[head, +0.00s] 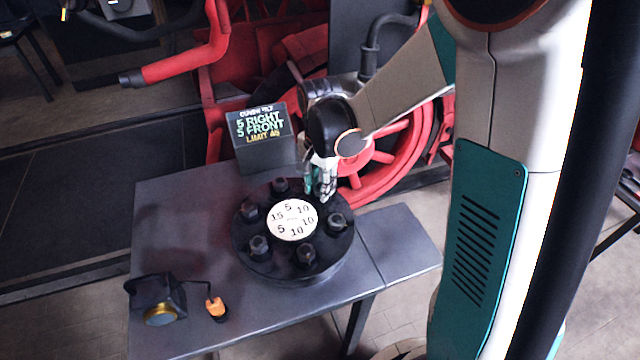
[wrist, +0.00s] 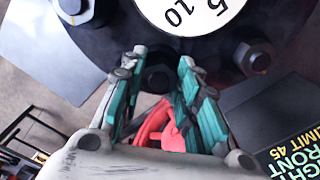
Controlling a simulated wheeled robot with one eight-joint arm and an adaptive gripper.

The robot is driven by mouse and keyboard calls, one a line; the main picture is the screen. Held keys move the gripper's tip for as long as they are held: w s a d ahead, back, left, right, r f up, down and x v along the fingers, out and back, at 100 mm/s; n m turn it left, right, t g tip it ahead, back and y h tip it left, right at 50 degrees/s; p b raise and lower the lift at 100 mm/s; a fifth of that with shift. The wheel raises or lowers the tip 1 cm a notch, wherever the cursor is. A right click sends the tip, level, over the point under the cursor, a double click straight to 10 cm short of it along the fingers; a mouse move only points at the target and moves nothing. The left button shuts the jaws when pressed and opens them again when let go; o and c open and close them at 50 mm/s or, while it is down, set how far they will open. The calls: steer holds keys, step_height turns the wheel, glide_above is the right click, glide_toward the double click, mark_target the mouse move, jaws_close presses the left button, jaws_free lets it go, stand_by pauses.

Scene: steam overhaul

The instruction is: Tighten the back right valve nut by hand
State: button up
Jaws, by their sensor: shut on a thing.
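A round black valve cover (head: 293,270) sits on the grey table, with a ring of dark hex nuts around a white disc (head: 292,220) marked 5, 10 and 15. My gripper (head: 321,194) reaches down at the cover's back right edge and hides the nut there in the head view. In the wrist view, the teal-padded fingers of my gripper (wrist: 160,85) stand on either side of the back right valve nut (wrist: 159,77), shut on it. Neighbouring nuts (wrist: 257,60) are clear of the fingers.
A dark sign (head: 262,138) reading "5 RIGHT 5 FRONT LIMIT 45" stands behind the cover. A black device with a gold face (head: 160,312) and an orange-bodied item (head: 215,307) lie at the table's front left. A red spoked wheel (head: 400,165) stands behind.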

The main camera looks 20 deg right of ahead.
mark_target(319, 187)
steer(key=shift+m, duration=0.5)
steer(key=o, duration=1.1)
steer(key=shift+c, duration=0.2)
step_height(319, 187, up, 12)
